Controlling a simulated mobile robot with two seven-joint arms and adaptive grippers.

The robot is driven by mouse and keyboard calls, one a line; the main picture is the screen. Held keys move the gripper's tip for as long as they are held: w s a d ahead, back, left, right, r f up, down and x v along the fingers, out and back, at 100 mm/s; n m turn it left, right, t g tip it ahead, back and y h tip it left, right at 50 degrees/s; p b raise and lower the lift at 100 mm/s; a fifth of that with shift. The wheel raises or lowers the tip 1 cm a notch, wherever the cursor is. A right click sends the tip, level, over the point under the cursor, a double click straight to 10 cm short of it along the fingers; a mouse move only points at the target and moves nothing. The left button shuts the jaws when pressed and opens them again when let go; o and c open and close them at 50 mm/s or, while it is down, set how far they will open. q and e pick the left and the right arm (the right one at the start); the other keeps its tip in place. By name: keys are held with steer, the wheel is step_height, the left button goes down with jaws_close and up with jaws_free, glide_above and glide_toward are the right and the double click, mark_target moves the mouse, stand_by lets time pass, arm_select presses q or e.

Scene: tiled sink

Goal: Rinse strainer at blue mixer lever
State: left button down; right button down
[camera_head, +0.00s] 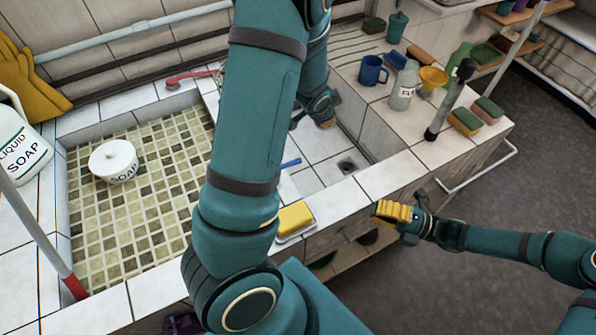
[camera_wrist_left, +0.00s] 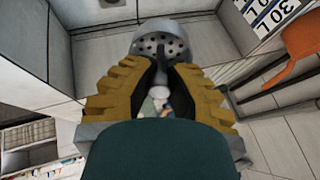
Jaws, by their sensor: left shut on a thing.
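In the left wrist view my left gripper (camera_wrist_left: 160,92) is shut on a grey metal strainer (camera_wrist_left: 165,45). Its round, holed head shows just beyond the yellow fingers. In the head view my left arm crosses the middle, and only part of its gripper (camera_head: 326,122) shows over the right basin; the strainer is hidden there. The blue mixer lever (camera_head: 291,163) shows as a short blue bar beside my left arm, its body hidden behind the arm. My right gripper (camera_head: 391,212) is in front of the counter edge. Its finger gap is not visible.
The right basin (camera_head: 322,172) is empty around its drain. A yellow sponge (camera_head: 295,217) lies on the front rim. A blue mug (camera_head: 372,70) and bottles crowd the right counter.

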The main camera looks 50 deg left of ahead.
steer(key=shift+m+t, duration=0.4)
steer(key=shift+t, duration=0.1)
steer(key=x, duration=0.6)
steer(key=s+x, duration=0.1)
steer(key=x, duration=1.2)
steer(key=shift+s+d+r, duration=0.2)
steer(key=shift+d, duration=0.1)
steer(key=shift+w+a+r, duration=0.1)
steer(key=shift+w+a, duration=0.15)
steer(key=shift+a, duration=0.3)
steer(key=shift+w+a+r, duration=0.1)
steer(key=shift+w+a, duration=0.2)
steer(key=shift+a, duration=0.2)
steer(key=shift+w+a+r, duration=0.15)
steer(key=shift+w+a, duration=0.1)
steer(key=shift+a, duration=0.3)
steer(key=shift+w+a+r, duration=0.1)
steer(key=shift+w+a, duration=0.25)
steer(key=shift+a, duration=0.25)
